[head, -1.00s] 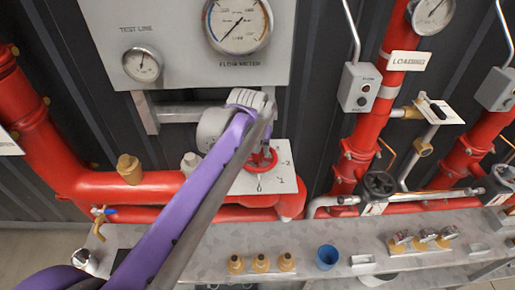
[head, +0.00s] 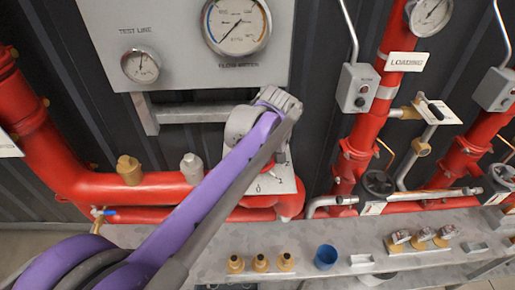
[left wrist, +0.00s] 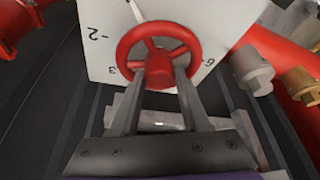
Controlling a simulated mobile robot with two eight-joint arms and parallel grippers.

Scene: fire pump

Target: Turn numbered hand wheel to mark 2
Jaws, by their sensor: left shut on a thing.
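The red hand wheel (left wrist: 190,40) sits in front of a pale plate (left wrist: 225,20) with numbers round it. In the left wrist view a "2" with a dash shows at upper left, a "3" at left and a digit like "6" at right. My left gripper (left wrist: 162,75) is shut on the hand wheel, its two fingers reaching in at the lower rim and hub. In the head view my left arm hides nearly all of the wheel; the plate (head: 284,184) shows beside it with a "2" at right. My right gripper is not in view.
Red pipes run behind and below the plate. Gauges hang on a grey panel (head: 190,75) above. A grey shelf (head: 210,240) in front carries brass fittings (head: 260,263) and a blue cup (head: 326,257). A black hand wheel (head: 378,184) stands to the right.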

